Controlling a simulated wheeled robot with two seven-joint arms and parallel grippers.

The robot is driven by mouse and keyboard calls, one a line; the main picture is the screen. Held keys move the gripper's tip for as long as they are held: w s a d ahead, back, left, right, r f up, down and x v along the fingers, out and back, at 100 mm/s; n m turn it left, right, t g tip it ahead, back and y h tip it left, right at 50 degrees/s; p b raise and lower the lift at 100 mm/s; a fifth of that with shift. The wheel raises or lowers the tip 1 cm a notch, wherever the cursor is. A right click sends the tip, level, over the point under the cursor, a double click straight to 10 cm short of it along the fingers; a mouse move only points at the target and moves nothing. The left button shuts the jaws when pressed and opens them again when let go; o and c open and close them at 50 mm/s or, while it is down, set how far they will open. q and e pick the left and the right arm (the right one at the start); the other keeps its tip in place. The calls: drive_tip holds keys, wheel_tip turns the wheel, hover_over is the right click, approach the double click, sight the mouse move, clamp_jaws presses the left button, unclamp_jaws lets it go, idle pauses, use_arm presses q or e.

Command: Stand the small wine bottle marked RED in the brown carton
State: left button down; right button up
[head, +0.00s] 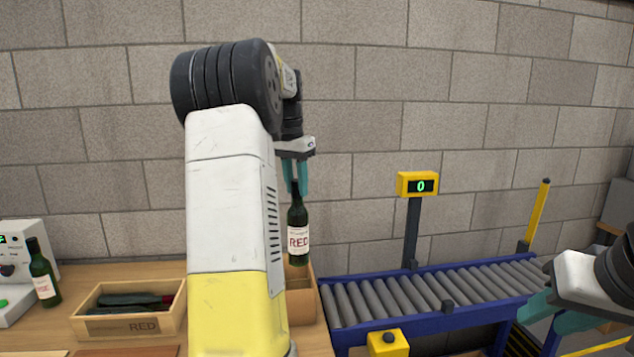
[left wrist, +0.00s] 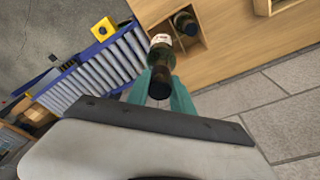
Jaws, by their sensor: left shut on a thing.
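My left gripper (head: 296,178) is shut on the small green wine bottle marked RED (head: 298,228). The bottle hangs upright with its label facing the head camera. The bottle also shows between the teal fingers in the left wrist view (left wrist: 160,68). The brown carton (head: 303,309) stands on the table below and behind it, partly hidden by my left arm. In the left wrist view the carton (left wrist: 194,46) has compartments, and another dark bottle (left wrist: 185,22) stands in one. My right gripper (head: 550,316) is at the far right, its fingers apart and empty.
A wooden crate marked RED (head: 143,325) holds dark bottles lying down. Another bottle (head: 43,276) stands by a white machine (head: 18,258) at the left. A roller conveyor (head: 430,296) with a yellow display post (head: 417,184) lies right of the carton.

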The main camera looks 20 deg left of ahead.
sight(298, 217)
use_arm(q)
drive_tip(key=shift+f, duration=9.1)
unclamp_jaws()
drive_tip(key=shift+f, duration=0.1)
drive_tip(key=shift+r, duration=4.5)
